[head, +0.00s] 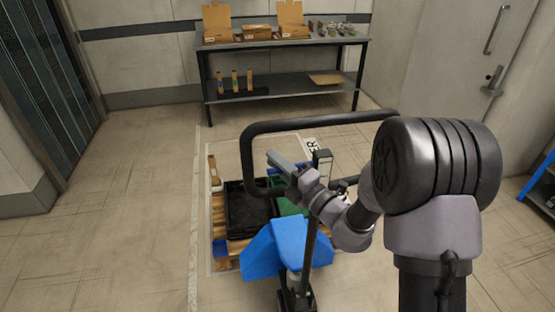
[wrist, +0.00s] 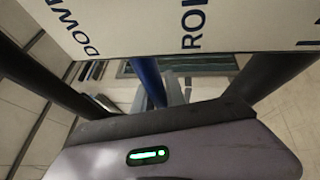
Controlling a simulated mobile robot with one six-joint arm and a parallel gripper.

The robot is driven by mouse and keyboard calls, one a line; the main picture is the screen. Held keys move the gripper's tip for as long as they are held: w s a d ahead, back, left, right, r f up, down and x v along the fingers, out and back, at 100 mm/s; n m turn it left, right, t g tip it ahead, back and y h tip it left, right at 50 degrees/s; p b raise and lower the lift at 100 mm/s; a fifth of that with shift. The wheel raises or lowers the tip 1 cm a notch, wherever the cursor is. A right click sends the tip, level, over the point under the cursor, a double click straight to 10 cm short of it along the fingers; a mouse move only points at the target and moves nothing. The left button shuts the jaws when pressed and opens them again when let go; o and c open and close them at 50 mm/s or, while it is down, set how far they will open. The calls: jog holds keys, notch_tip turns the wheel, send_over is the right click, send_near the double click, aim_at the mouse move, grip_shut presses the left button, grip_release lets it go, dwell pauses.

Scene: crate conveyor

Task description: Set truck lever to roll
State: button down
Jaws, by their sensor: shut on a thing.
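The pallet truck shows in the head view, with a blue body (head: 290,240) and a black loop handle (head: 252,150). My gripper (head: 280,165) is inside the handle loop, near its left side. In the wrist view a blue lever (wrist: 148,78) runs down to my gripper (wrist: 172,98), whose jaws are shut on it; the body hides the contact. A white label plate (wrist: 130,28) fills the top of that view, with "ROL" and a partly cut-off word to its left. My arm hides the lever in the head view.
Beneath the truck area are a black crate (head: 232,208) and a green crate (head: 290,207) on a wooden pallet (head: 220,262). A table (head: 290,88) with cardboard boxes stands at the back wall. The floor at left is clear. A blue shelf (head: 545,185) is at right.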

jog(key=shift+r+m, duration=0.35)
jog(key=shift+m, duration=0.05)
jog(key=c, duration=1.4)
grip_release()
jog(key=shift+o, duration=0.2)
jog(key=v, duration=1.7)
jog(key=shift+f+p, duration=0.3)
jog(key=shift+f, duration=0.15)
jog(key=shift+s+d, duration=0.1)
jog(key=shift+s, duration=0.05)
